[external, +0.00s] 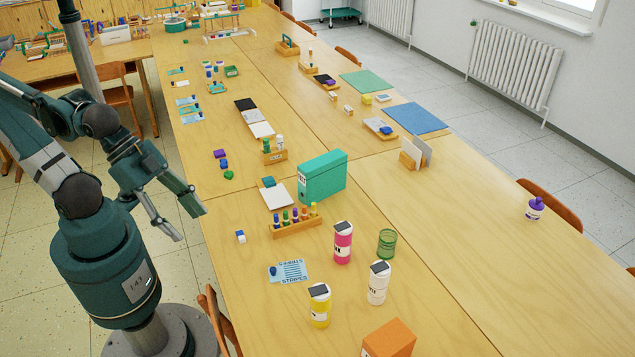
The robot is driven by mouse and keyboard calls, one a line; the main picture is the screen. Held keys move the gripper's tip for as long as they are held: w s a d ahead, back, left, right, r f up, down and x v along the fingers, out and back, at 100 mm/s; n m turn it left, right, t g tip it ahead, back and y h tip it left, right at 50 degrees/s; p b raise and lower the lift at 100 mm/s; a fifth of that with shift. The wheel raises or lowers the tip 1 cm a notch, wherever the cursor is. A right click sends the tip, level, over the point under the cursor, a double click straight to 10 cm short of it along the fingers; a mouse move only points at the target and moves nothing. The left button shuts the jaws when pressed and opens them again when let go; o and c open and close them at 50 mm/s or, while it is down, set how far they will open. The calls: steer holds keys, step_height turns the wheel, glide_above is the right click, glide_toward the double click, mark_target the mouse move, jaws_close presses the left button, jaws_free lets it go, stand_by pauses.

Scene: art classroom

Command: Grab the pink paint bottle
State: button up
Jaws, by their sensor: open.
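The pink paint bottle (343,243) stands upright on the table, with a dark cap and a white label. A white bottle (378,283) and a yellow bottle (319,305) of the same shape stand nearer the camera. My gripper (192,226) is open and empty. It hangs at the left edge of the table, well to the left of the pink bottle and apart from it.
A wooden rack of small colored bottles (297,221) stands left of the pink bottle, toward my gripper. A green mesh cup (386,243) stands to its right. A teal binder (322,177) is behind, an orange box (389,338) in front. The table's right side is mostly clear.

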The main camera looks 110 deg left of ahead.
steer(key=n+t+y, duration=0.1)
steer(key=n+y, duration=0.8)
steer(key=y, duration=0.1)
glide_toward(341, 226)
steer(key=shift+w+a+f+n+t, duration=0.3)
steer(key=shift+w+a+f+n, duration=0.2)
steer(key=shift+w+a+f, duration=0.45)
steer(key=shift+a+f, duration=0.1)
steer(key=shift+a, duration=0.05)
steer(key=shift+b+x, duration=0.45)
steer(key=shift+x, duration=0.75)
steer(key=shift+w, duration=0.1)
steer(key=shift+a+b+x, duration=0.2)
steer(key=shift+b+x, duration=0.55)
steer(key=shift+x, duration=1.8)
